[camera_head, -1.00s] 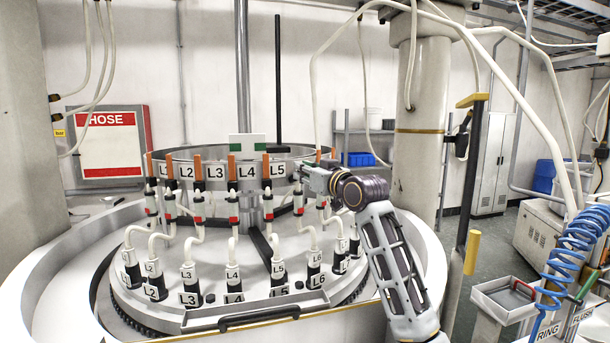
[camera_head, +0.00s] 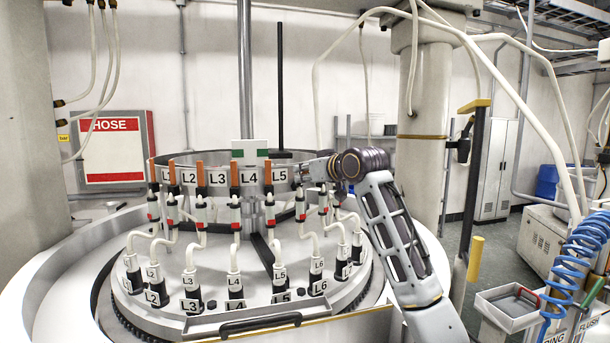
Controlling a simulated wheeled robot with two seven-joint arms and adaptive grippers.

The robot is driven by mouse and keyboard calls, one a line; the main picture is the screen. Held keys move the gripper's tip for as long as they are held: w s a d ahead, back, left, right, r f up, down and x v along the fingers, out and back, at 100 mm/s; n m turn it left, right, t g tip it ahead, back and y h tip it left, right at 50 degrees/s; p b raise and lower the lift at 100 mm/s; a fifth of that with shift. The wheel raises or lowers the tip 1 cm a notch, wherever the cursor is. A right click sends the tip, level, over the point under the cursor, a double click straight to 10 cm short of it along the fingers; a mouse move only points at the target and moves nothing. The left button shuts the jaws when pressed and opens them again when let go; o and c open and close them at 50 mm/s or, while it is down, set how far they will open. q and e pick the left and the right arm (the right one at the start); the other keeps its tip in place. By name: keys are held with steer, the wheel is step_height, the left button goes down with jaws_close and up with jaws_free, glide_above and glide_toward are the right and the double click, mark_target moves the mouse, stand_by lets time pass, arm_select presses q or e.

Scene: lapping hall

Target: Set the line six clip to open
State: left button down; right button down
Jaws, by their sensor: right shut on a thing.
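The line six hose with its L6 tag (camera_head: 317,265) rises from the round plate to a red-and-white connector (camera_head: 322,203) below the ring. My right gripper (camera_head: 303,174) is at the ring just right of the L5 plate (camera_head: 280,174), at the line six place. It is shut on what seems to be the line six clip. The gripper and wrist hide that clip and its label, so its position cannot be read. The orange clip levers of the other lines, such as line five (camera_head: 268,173), stand upright. My left gripper is not in view.
The ring (camera_head: 217,180) carries several labelled clips close together, with white hoses below. A black handle (camera_head: 247,323) crosses the front of the basin. A pillar (camera_head: 421,120) and a yellow-topped post (camera_head: 477,190) stand to the right.

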steer(key=c, duration=1.4)
jaws_free()
steer(key=shift+s+d, duration=0.1)
steer(key=shift+v, duration=5.85)
steer(key=shift+c, duration=0.2)
